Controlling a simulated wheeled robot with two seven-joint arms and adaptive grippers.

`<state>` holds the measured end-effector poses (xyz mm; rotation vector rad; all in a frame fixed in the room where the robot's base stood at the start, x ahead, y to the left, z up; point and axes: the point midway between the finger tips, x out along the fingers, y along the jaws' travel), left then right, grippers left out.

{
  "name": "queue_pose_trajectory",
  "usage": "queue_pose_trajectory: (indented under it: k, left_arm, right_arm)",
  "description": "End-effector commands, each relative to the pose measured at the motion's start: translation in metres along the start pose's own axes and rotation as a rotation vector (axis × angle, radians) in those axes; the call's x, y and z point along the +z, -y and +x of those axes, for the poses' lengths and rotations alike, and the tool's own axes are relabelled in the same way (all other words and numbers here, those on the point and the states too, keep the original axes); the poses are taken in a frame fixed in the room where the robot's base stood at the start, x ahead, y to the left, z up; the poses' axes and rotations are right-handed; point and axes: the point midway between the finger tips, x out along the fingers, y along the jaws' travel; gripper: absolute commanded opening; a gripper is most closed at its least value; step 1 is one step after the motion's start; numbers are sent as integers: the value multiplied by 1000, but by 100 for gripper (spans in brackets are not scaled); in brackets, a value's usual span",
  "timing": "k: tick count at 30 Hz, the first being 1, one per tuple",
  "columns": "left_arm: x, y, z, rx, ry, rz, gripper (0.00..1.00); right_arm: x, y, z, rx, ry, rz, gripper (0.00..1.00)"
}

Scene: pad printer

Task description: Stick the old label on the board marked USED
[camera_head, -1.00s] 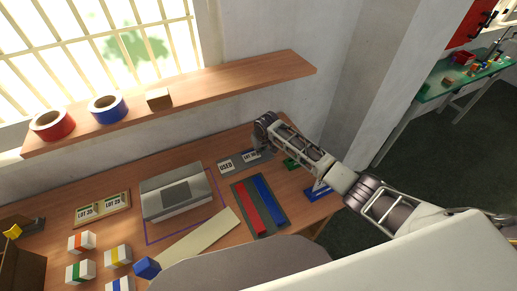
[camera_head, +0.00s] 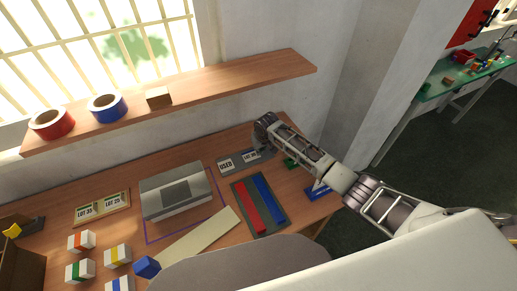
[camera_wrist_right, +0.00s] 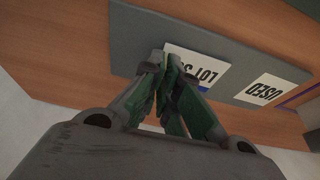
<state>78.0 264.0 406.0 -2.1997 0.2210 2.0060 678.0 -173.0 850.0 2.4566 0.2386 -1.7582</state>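The grey board marked USED (camera_head: 237,168) lies at the back right of the bench; it also shows in the right wrist view (camera_wrist_right: 140,36). A white label with LOT lettering, the old label (camera_wrist_right: 190,62), is flat against the board beside the USED marking (camera_wrist_right: 265,90). My right gripper (camera_wrist_right: 164,68) is over the board, its fingertips drawn together at the label's edge. The fingers hide part of the label and its number. In the head view the gripper (camera_head: 262,146) partly covers the board's right side. My left gripper is not in view.
A tray with two lot labels (camera_head: 102,209) lies on the left. A grey machine (camera_head: 176,192) stands mid-bench. A dark mat with red and blue bars (camera_head: 259,205) lies in front of the board. A shelf with tape rolls (camera_head: 108,108) runs above.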

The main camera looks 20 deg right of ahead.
Motion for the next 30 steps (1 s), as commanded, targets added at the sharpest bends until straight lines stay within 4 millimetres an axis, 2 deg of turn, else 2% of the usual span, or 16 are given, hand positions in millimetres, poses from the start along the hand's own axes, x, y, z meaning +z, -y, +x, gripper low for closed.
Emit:
queue_pose_trajectory:
  k: [23, 24, 30]
  left_arm:
    - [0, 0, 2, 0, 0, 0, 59]
    - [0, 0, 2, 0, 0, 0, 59]
    - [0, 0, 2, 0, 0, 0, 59]
  right_arm:
    - [2, 0, 5, 0, 1, 0, 0]
    - [2, 0, 6, 0, 2, 0, 7]
    - [2, 0, 5, 0, 1, 0, 30]
